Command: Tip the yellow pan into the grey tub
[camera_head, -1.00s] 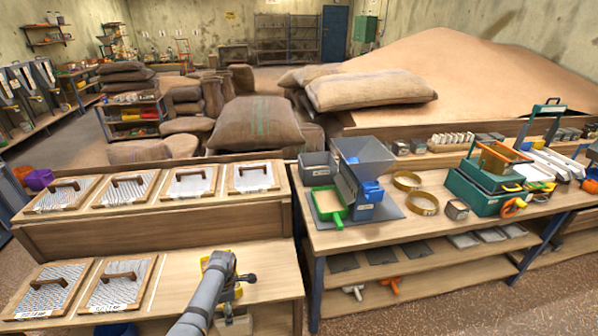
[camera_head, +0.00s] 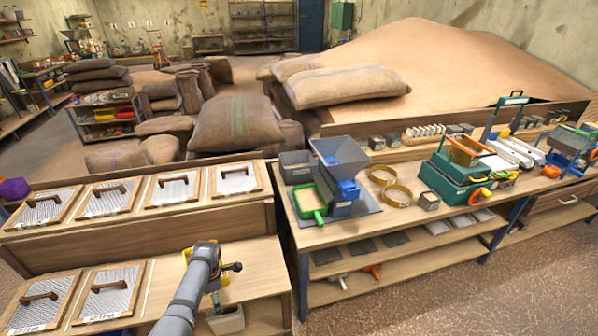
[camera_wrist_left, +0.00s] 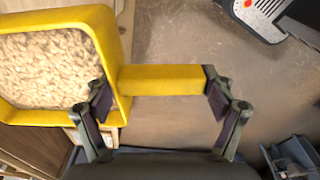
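The yellow pan (camera_wrist_left: 110,62) holds a pale, lumpy fill and fills the upper left of the left wrist view. Its handle (camera_wrist_left: 160,80) runs between the two fingers of my left gripper (camera_wrist_left: 157,95); one finger is at the pan's side wall, the other at the handle's outer end. In the head view my left gripper (camera_head: 222,280) is over the lower bench, its arm hiding most of the pan (camera_head: 190,256). A grey open tub (camera_head: 297,166) stands on the right table beside the blue-grey mill. My right gripper is out of view.
A light greyish tub (camera_head: 228,321) stands low near the lower bench (camera_head: 262,280), just below my gripper. Wooden framed screens (camera_head: 110,290) lie to the left. A green scoop (camera_head: 310,200), the mill (camera_head: 342,170) and brass rings (camera_head: 395,194) occupy the right table.

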